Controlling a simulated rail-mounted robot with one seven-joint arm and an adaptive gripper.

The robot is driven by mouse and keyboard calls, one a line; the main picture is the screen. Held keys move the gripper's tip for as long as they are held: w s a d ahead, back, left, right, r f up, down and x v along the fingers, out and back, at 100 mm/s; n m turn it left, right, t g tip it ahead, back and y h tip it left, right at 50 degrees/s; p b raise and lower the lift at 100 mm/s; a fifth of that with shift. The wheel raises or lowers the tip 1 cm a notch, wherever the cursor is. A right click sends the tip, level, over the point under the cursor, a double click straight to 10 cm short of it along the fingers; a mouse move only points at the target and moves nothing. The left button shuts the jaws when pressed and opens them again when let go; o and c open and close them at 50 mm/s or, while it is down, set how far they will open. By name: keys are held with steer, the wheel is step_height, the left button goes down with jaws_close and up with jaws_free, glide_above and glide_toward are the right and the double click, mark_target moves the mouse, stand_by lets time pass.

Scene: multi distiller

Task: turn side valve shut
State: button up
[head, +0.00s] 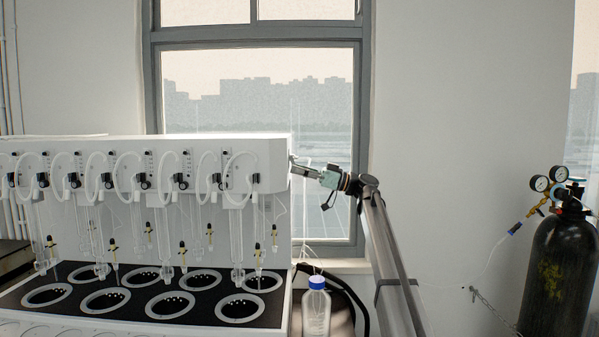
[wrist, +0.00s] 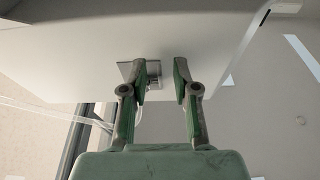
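The multi distiller is a long white unit (head: 220,155), and its right end face (wrist: 80,50) fills the upper part of the wrist view. A small grey metal side valve (wrist: 153,82) with a square plate sits on that face. My gripper (wrist: 161,78) has its two green fingers apart, with the valve between them. The valve is nearer the left finger, and a gap shows to the right finger. In the head view my gripper (head: 296,170) is at the right end of the unit, where the valve is too small to make out clearly.
A clear bottle with a blue cap (head: 317,305) stands below my arm, with a thin tube at it. A black gas cylinder (head: 556,275) with gauges stands at the far right. Glassware hangs along the unit's front. A window (head: 255,95) is behind.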

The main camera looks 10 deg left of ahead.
steer(key=v, duration=1.2)
steer(key=shift+f, duration=0.1)
steer(key=shift+d, duration=0.1)
steer(key=d+f+y, duration=0.2)
steer(key=d+f, duration=0.1)
steer(key=d, duration=0.2)
steer(key=p+x, duration=0.4)
steer(key=x, duration=1.3)
steer(key=shift+w+a+f+p, duration=0.2)
steer(key=shift+a+f+p, duration=0.05)
steer(key=shift+a+p, duration=0.1)
jaws_close()
